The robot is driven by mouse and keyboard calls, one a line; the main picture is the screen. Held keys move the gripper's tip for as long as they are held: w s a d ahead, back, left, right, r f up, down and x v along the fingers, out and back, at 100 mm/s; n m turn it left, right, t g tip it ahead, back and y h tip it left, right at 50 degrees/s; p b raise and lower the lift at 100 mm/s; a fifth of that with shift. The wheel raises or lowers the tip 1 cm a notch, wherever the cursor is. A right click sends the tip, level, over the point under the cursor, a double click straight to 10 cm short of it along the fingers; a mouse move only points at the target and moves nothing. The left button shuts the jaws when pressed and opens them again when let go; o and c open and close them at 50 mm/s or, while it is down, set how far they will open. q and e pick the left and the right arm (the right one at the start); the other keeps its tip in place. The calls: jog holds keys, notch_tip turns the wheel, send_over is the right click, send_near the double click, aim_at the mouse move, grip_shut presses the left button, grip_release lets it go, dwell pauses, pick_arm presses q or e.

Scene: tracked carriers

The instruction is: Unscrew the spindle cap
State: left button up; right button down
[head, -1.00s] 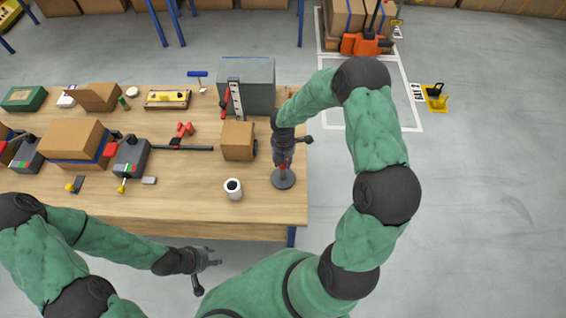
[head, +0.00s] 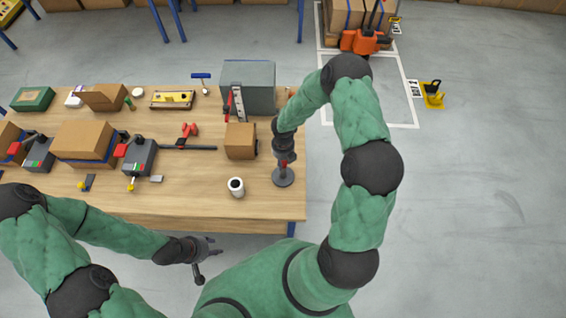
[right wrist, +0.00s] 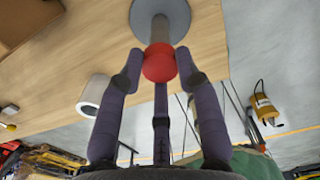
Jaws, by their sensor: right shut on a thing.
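The red spindle cap (right wrist: 159,63) sits on top of a grey spindle post that rises from a round grey base (head: 283,178) near the right end of the table. My right gripper (right wrist: 157,72) is shut on the red cap, with fingers on either side of it in the right wrist view. In the head view my right gripper (head: 284,160) is above the base and partly hides the cap and post. My left gripper (head: 213,247) is off the table's front edge, empty, with its fingers apart.
A white roll (head: 236,188) stands left of the spindle base. A cardboard box (head: 240,142) and a grey cabinet (head: 250,82) stand behind it. The wooden table (head: 200,205) has clear room at its front.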

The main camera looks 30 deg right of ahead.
jog(key=shift+r+n+p, duration=0.1)
jog(key=shift+n+p, duration=0.3)
jog(key=n+p, duration=0.5)
jog(key=n, duration=0.2)
jog(key=shift+r, duration=0.15)
jog(key=shift+n+p, duration=0.5)
jog(key=shift+p, duration=0.05)
jog(key=shift+f+n, duration=0.25)
jog(key=shift+n, duration=0.25)
jog(key=c, duration=0.9)
grip_release()
